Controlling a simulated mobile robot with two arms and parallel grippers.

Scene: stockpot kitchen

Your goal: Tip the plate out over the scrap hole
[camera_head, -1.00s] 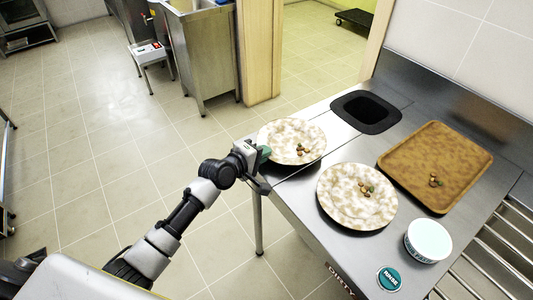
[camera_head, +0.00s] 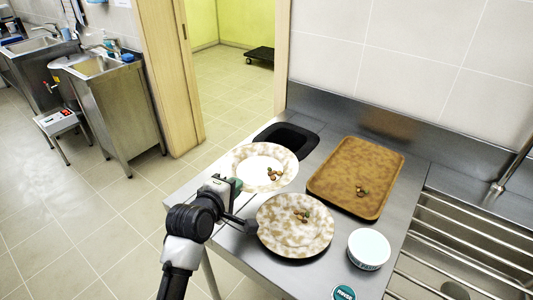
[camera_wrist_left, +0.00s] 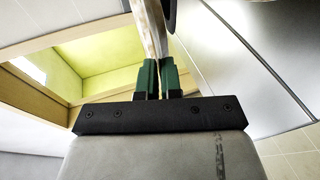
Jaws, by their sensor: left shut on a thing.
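My left gripper (camera_head: 238,187) is shut on the near-left rim of a brown-speckled white plate (camera_head: 249,163). The plate carries a few small food scraps (camera_head: 274,173), and looks close to level. It appears raised above the counter and overlaps the near-left part of the black scrap hole (camera_head: 290,135) in the head view. In the left wrist view, the green fingers (camera_wrist_left: 158,78) close on the plate's thin edge (camera_wrist_left: 150,25). The right gripper is not in view.
A second speckled plate (camera_head: 290,240) with scraps rests on the steel counter (camera_head: 330,270). A brown tray (camera_head: 350,165) with scraps lies to the right. A white bowl (camera_head: 368,250) and a round teal label (camera_head: 343,292) are near the front. A sink rack (camera_head: 470,240) is at right.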

